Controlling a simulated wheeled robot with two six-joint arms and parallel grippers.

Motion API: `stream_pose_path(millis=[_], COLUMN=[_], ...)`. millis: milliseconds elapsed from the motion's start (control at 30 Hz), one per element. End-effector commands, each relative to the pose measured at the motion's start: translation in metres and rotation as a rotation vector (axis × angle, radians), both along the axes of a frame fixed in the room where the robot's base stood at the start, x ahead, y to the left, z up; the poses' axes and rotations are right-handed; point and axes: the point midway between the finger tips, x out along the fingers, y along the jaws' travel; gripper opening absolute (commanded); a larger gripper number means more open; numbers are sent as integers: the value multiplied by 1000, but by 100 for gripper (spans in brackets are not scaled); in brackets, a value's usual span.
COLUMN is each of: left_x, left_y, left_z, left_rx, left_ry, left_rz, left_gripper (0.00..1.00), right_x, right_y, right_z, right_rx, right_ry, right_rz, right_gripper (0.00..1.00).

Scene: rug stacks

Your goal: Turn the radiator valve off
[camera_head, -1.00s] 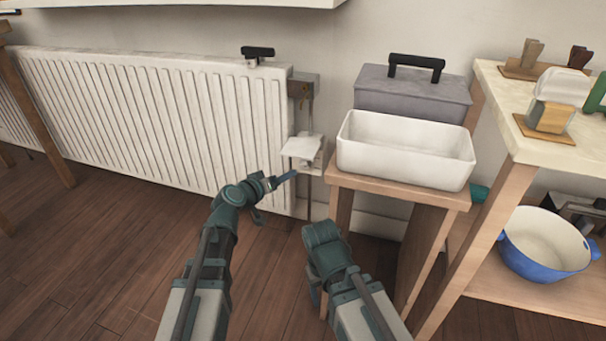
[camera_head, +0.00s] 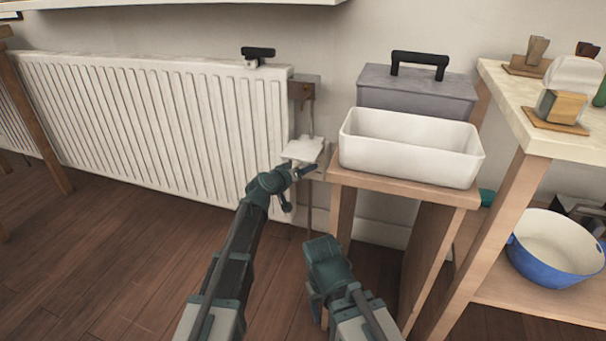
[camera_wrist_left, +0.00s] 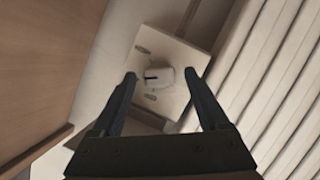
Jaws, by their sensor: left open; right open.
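The radiator (camera_head: 160,120) stands against the wall on the left. Beside its right end is a pale valve plate (camera_head: 303,149) on a pipe. In the left wrist view a rounded whitish knob (camera_wrist_left: 165,78) with a short dark mark sits on the square plate (camera_wrist_left: 180,57). My left gripper (camera_head: 297,183) is open in front of the plate. In the left wrist view its two fingers (camera_wrist_left: 160,80) lie either side of the knob, with gaps; contact does not show. My right gripper (camera_head: 318,295) is low, in front of the wooden stand, and appears empty; its fingers are partly hidden.
A wooden stand (camera_head: 395,190) with a white bin (camera_head: 410,160) and a grey toolbox (camera_head: 415,93) is close right of the valve. A black-handled fitting (camera_head: 258,53) is atop the radiator. A shelf with a blue pot (camera_head: 552,260) is farther right.

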Motion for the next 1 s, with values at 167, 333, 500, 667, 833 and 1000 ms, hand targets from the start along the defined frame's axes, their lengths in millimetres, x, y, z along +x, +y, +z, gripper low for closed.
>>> stream_pose_path(millis=[167, 333, 500, 667, 833, 1000], left_x=[5, 5, 5, 5, 5, 5], left_y=[-3, -3, -3, -3, -3, -2], left_z=[-2, -2, -2, -2, -2, -4], left_rx=[0, 0, 0, 0, 0, -36], left_ry=[0, 0, 0, 0, 0, 12], left_rz=[0, 0, 0, 0, 0, 0], left_gripper=[78, 78, 58, 29, 0, 0], right_x=[0, 0, 0, 0, 0, 0], right_y=[0, 0, 0, 0, 0, 0], right_z=[-2, -2, -2, -2, -2, -5], right_rx=[0, 0, 0, 0, 0, 0], right_ry=[0, 0, 0, 0, 0, 0], right_rz=[0, 0, 0, 0, 0, 0], right_gripper=[65, 65, 65, 65, 65, 65])
